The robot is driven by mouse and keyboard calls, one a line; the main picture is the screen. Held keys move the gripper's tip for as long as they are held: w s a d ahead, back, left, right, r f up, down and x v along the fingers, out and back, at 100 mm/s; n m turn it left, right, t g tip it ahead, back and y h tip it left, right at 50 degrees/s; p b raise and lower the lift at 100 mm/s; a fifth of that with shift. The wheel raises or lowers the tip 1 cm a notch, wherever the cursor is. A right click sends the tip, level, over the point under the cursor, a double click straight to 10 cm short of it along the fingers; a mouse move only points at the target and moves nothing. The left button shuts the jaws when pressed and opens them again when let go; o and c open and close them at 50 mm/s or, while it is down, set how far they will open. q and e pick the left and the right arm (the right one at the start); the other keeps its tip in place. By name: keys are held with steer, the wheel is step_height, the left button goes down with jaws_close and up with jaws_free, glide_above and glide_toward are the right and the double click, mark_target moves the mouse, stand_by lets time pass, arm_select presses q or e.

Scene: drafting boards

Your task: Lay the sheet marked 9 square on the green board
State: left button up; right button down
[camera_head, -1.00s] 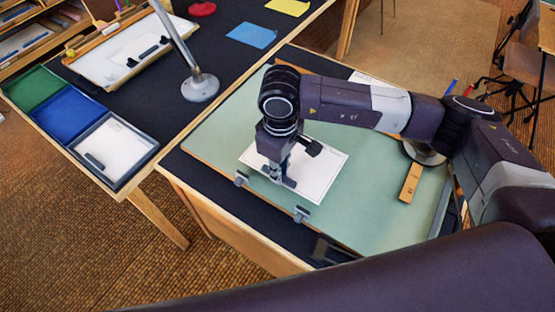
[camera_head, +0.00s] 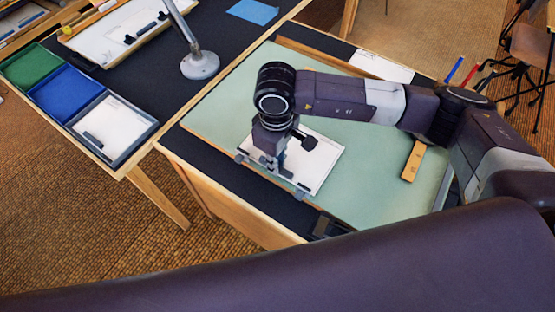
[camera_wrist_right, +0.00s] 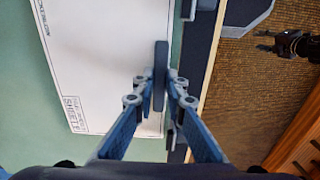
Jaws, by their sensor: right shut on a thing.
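A white sheet (camera_head: 321,167) with printed lines lies on the pale green board (camera_head: 372,190), near its front edge by the clips. In the right wrist view the sheet (camera_wrist_right: 95,60) shows its printed title corner, but I cannot read the number surely. The gripper hides part of the sheet's front edge. My left gripper is not in view.
A wooden ruler (camera_head: 412,161) lies at the board's right. Left, a dark table holds a lamp foot (camera_head: 199,66), a white board (camera_head: 115,45) and green, blue and grey trays (camera_head: 152,128). The board's back left is clear.

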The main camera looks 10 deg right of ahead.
steer(key=shift+f+b, duration=0.35)
steer(key=shift+b, duration=0.2)
stand_by(0.9)
steer(key=c, duration=1.9)
jaws_free()
step_height(320, 180, up, 12)
steer(key=shift+r, duration=0.1)
